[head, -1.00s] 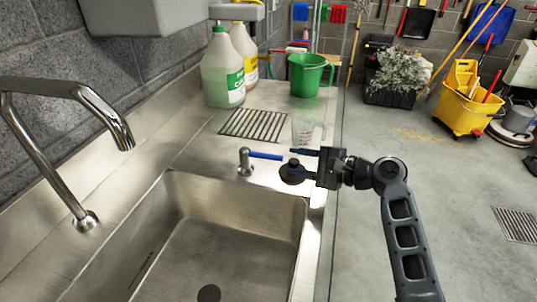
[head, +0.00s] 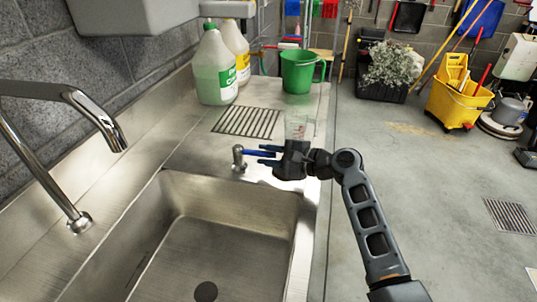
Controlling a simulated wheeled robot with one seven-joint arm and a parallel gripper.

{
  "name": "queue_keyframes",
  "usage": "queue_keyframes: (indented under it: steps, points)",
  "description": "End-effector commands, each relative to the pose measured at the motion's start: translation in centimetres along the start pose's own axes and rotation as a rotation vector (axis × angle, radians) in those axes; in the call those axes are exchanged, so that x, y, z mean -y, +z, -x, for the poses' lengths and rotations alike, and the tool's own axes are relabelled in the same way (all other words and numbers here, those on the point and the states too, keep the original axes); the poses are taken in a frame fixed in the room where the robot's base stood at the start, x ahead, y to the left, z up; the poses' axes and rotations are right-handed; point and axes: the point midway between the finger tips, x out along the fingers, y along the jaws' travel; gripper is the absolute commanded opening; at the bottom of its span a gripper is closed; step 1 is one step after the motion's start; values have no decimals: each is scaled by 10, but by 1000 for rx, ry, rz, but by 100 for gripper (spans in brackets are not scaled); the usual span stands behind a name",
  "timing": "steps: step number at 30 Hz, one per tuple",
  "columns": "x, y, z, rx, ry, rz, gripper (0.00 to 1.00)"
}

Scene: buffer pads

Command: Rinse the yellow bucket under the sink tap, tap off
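The yellow bucket (head: 459,98) is a wheeled mop bucket standing on the floor at the right, well away from the sink. The steel sink basin (head: 228,225) is empty, with a dark drain at its bottom. The tap (head: 93,118) arches over the left side, and no water shows at its spout. A tap lever with a blue handle (head: 253,154) sits on the sink's back rim. My gripper (head: 268,155) is open beside the lever's right end. Its fingers seem to lie above and below the handle; contact cannot be told.
A clear measuring cup (head: 298,127) stands right behind my gripper. The middle floor is clear.

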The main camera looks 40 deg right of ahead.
Motion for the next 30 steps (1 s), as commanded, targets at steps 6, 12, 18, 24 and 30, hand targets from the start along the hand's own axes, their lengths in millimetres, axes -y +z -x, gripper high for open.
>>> queue_keyframes:
  steps: [6, 12, 18, 24, 30]
  points:
    - [0, 0, 0, 0, 0, 0, 8]
    - [0, 0, 0, 0, 1, -1, 0]
    - [-1, 0, 0, 0, 1, -1, 0]
    - [0, -4, -2, 22, 16, 4, 0]
    - [4, -10, -4, 93, 60, 22, 0]
